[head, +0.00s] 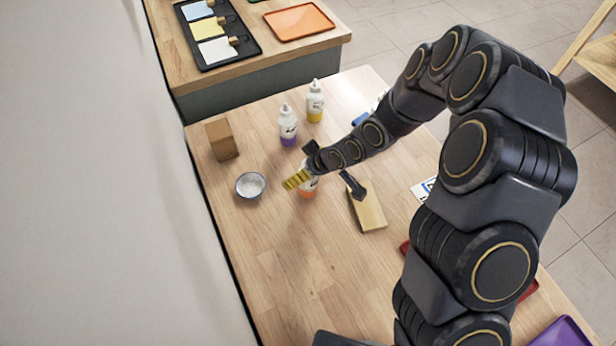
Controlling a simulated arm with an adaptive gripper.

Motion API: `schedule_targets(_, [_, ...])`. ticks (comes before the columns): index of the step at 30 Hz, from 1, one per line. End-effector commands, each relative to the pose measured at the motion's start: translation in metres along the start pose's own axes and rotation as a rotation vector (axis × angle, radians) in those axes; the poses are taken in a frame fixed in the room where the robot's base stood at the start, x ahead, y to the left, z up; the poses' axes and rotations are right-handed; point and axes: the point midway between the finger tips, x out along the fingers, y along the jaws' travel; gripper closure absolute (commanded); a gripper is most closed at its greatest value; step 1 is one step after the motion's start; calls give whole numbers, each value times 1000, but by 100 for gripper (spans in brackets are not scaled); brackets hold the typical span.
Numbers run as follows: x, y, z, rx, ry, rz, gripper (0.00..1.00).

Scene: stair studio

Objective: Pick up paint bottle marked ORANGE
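The bottle with an orange lower part (308,192) stands upright on the wooden table, white above and partly hidden by my gripper. Its label cannot be read. My gripper (327,185) is over and around this bottle in the head view. Its dark fingers are spread, with a yellow ribbed part in front of the bottle's left side and a dark finger to the right. A gap shows between the bottle and the right finger; contact on the left cannot be told.
A purple bottle (288,127) and a yellow bottle (315,101) stand behind. A white bowl (250,186) and brown block (221,140) are left; a wooden board (370,212) is right. The table's front left is clear. Trays, including an orange one (299,22), lie on the back counter.

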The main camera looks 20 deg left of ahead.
Motion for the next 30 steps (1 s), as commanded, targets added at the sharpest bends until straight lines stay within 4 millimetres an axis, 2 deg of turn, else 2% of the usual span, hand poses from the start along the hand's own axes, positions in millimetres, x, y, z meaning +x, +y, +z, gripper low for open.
schedule_targets(7, [3,0,0,0,1,1,16])
schedule_targets(8, [3,0,0,0,1,1,26])
schedule_targets(9, [3,0,0,0,1,1,43])
schedule_targets(11, [3,0,0,0,1,1,69])
schedule_targets(12, [3,0,0,0,1,1,86])
schedule_targets(23, [2,0,-1,0,1,0,88])
schedule_targets(30, [-13,0,-11,1,6,1,88])
